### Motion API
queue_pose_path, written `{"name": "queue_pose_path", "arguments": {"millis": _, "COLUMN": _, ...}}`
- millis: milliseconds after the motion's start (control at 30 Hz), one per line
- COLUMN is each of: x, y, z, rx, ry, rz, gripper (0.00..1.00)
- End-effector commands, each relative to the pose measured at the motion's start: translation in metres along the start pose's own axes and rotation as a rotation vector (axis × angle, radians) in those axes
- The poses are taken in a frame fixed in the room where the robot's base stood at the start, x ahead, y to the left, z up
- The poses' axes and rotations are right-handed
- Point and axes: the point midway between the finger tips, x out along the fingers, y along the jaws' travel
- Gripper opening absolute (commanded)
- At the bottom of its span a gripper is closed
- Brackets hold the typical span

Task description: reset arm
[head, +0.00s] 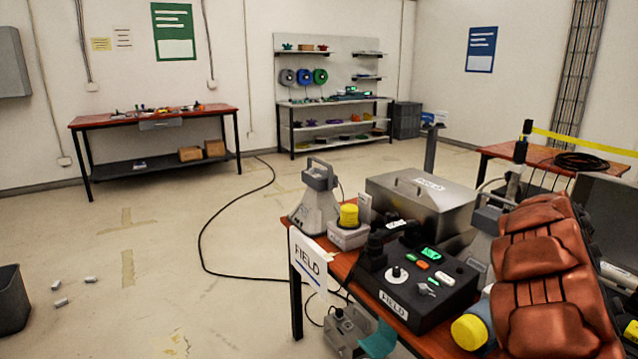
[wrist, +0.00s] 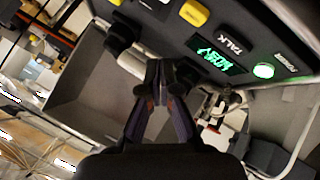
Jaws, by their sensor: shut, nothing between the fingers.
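My gripper (wrist: 160,85) shows in the wrist view, with its dark fingers closed together at the tips and nothing held between them. Beyond the fingertips is a dark panel (wrist: 215,40) with a green lit display, a round green light and the word TALK. A yellow part (wrist: 194,13) sits near the panel's top edge. A grey open box-like thing (wrist: 85,90) lies left of the fingers. I cannot make out my gripper in the head view.
In the head view, the orange-topped table (head: 343,262) at the front right is crowded with a black FIELD control box (head: 405,300), a steel case (head: 420,200) and grey devices. A cable crosses the floor. A dark bin (head: 12,300) stands at left; the middle floor is mostly clear.

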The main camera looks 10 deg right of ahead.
Motion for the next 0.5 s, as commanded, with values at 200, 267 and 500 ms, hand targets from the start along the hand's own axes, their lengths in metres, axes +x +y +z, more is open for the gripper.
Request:
{"name": "queue_pose_path", "arguments": {"millis": 200, "x": -0.044, "y": -0.015, "z": 0.021, "rx": -0.009, "ry": -0.039, "rz": -0.026, "gripper": 0.00}}
{"name": "queue_pose_path", "arguments": {"millis": 267, "x": -0.057, "y": -0.021, "z": 0.029, "rx": -0.014, "ry": -0.054, "rz": -0.038, "gripper": 0.00}}
{"name": "queue_pose_path", "arguments": {"millis": 500, "x": -0.125, "y": -0.053, "z": 0.085, "rx": -0.050, "ry": -0.136, "rz": -0.123, "gripper": 0.00}}
